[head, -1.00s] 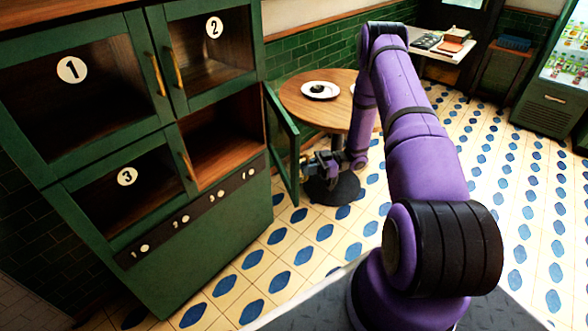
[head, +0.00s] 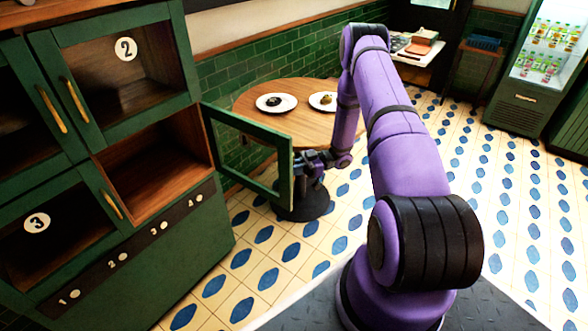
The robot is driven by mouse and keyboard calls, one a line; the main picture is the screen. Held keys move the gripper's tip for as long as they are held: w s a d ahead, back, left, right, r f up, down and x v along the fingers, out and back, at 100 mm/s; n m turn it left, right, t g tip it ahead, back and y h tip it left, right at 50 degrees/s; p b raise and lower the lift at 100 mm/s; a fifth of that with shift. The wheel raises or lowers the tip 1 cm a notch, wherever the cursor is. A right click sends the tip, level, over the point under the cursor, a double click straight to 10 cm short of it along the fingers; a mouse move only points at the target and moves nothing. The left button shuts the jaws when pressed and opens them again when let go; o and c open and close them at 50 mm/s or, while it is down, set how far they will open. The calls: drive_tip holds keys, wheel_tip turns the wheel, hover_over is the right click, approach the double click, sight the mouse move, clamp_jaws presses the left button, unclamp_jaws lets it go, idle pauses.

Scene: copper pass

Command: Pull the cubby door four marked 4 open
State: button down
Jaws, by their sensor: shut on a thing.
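The door of cubby four (head: 285,180) is a green frame with a clear pane, and it stands swung wide open, hinged at the right side of the cabinet. Its own number disc is not visible from here. The handle itself is mostly hidden by the fingers.
Door 2 (head: 125,65) and door 3 (head: 40,235) are shut. A round wooden table (head: 300,125) with two plates stands close behind the open door and my gripper. The tiled floor (head: 400,200) to the right is clear. A drinks fridge (head: 535,70) stands far right.

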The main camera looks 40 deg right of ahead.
idle(0.3)
drive_tip(key=c, duration=1.2)
unclamp_jaws()
drive_tip(key=v, duration=1)
drive_tip(key=shift+d, duration=0.4)
